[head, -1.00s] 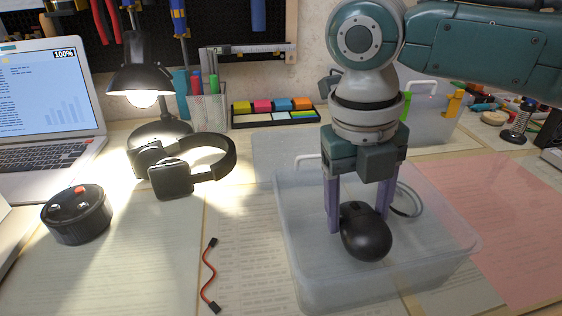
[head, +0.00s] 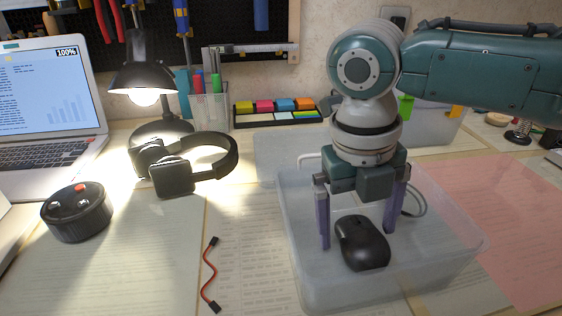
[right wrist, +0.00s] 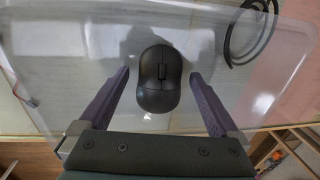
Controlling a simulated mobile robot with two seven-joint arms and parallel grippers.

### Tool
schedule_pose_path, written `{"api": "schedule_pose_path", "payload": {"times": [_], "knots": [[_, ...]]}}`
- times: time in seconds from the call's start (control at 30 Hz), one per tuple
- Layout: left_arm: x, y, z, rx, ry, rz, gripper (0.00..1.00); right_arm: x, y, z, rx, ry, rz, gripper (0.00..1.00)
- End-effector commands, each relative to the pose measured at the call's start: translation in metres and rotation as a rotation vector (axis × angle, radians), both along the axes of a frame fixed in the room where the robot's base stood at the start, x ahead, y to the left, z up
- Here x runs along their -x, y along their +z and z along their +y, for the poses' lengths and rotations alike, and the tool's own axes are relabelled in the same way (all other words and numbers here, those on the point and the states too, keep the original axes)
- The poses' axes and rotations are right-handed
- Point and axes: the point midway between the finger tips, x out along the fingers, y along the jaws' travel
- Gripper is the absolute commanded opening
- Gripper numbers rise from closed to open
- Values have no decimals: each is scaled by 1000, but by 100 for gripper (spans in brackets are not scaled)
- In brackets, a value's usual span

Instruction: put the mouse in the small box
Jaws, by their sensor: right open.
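The black mouse (head: 361,243) is inside the clear plastic box (head: 335,293) at the front right of the desk. My right gripper (head: 356,236) is above the box with its two purple fingers apart, one on each side of the mouse. In the right wrist view the mouse (right wrist: 158,78) lies ahead of and between the spread fingers (right wrist: 158,92), with a gap on both sides. It touches neither finger there. My left gripper is in neither view.
A coiled dark cable (right wrist: 250,35) lies near a corner of the box. Headphones (head: 185,165), a black round device (head: 77,212) and a red cable (head: 208,275) lie to the left. A lamp (head: 146,80) and laptop (head: 45,110) stand behind. Pink paper (head: 500,205) covers the right.

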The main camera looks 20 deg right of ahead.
Motion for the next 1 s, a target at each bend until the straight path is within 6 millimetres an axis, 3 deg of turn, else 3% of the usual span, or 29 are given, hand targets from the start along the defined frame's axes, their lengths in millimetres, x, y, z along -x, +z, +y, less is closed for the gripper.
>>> {"api": "schedule_pose_path", "payload": {"times": [0.17,0.6,0.8,1.0], "knots": [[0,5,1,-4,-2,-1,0,-1,12,1,0,0,-1,98],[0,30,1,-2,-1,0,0,-4,103,12,-1,-1,-3,98],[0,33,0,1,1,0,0,-4,121,15,-1,0,0,98],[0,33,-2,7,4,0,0,-4,123,15,0,0,1,98]]}}
